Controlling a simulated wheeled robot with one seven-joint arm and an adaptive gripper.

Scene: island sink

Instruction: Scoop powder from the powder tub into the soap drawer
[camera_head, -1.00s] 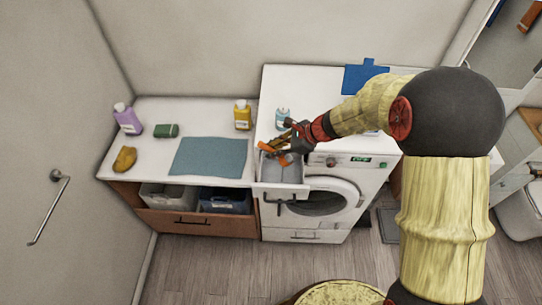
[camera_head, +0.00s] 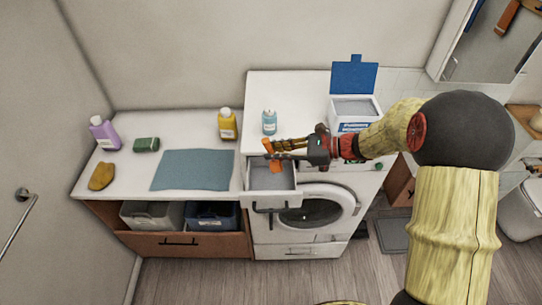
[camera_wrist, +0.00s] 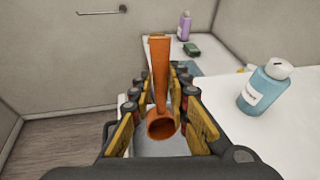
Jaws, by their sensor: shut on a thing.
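My gripper (camera_head: 283,149) is shut on an orange scoop (camera_head: 274,163), which it holds above the open soap drawer (camera_head: 292,188) of the washing machine. In the wrist view the scoop (camera_wrist: 161,80) lies between the fingers, with a round hollow end near the camera; no powder shows in it. The drawer's grey inside shows below the scoop in the wrist view, partly hidden by the fingers. The powder tub (camera_head: 355,126), a white box with its blue lid raised, stands open on the machine top, right of and behind my gripper, with a pale grey surface inside.
A blue bottle (camera_head: 269,122) stands on the machine top behind my gripper. On the left counter are a yellow bottle (camera_head: 227,125), a purple bottle (camera_head: 104,133), a green sponge (camera_head: 146,144), a yellow-brown item (camera_head: 102,176) and a blue-grey mat (camera_head: 193,169).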

